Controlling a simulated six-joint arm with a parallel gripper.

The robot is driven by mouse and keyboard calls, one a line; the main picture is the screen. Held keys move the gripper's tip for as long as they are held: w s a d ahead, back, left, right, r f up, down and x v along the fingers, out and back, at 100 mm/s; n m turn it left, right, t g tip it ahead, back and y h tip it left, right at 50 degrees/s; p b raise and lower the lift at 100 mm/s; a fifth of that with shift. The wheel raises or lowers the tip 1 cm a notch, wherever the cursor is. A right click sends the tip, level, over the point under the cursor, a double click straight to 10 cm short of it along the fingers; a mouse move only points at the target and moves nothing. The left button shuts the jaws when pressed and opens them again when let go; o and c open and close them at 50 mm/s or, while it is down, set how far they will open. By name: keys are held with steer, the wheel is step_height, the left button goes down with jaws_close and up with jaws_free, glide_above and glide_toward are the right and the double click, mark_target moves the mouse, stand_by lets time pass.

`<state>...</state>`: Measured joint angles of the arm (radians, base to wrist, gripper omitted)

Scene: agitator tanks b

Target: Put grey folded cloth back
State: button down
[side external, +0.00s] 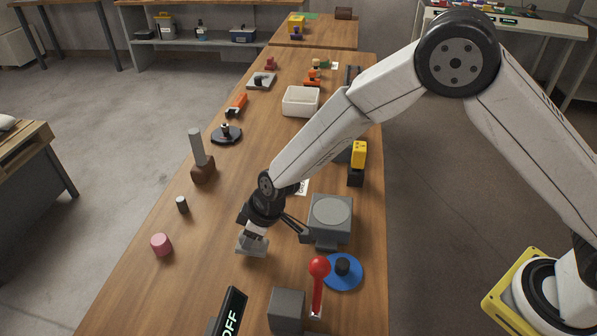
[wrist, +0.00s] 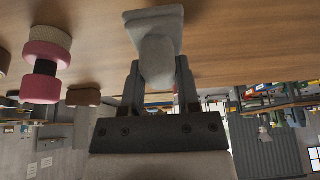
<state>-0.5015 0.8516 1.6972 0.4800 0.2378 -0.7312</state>
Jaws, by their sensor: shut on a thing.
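The grey folded cloth (side external: 251,245) is at the tip of my gripper (side external: 256,230), over the near middle of the wooden table. In the wrist view, my gripper (wrist: 158,85) is shut on the cloth (wrist: 154,32), with one finger on each side of its narrower part. The wider part of the cloth sticks out beyond the fingertips toward the table surface. I cannot tell whether the cloth touches the table.
Left are a pink cylinder (side external: 161,244), a small dark cylinder (side external: 182,205) and a brown-based grey post (side external: 203,165). Right are a grey scale-like box (side external: 330,215), a red-knobbed lever (side external: 319,270) and a blue disc (side external: 345,283). A white bin (side external: 300,102) stands farther back.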

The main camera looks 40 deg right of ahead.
steer(key=shift+f, duration=0.8)
steer(key=shift+f, duration=0.1)
steer(key=shift+c, duration=1.6)
jaws_free()
steer(key=shift+s+d+r, duration=0.15)
steer(key=shift+r, duration=0.5)
steer(key=v, duration=1.1)
steer(key=shift+f, duration=0.1)
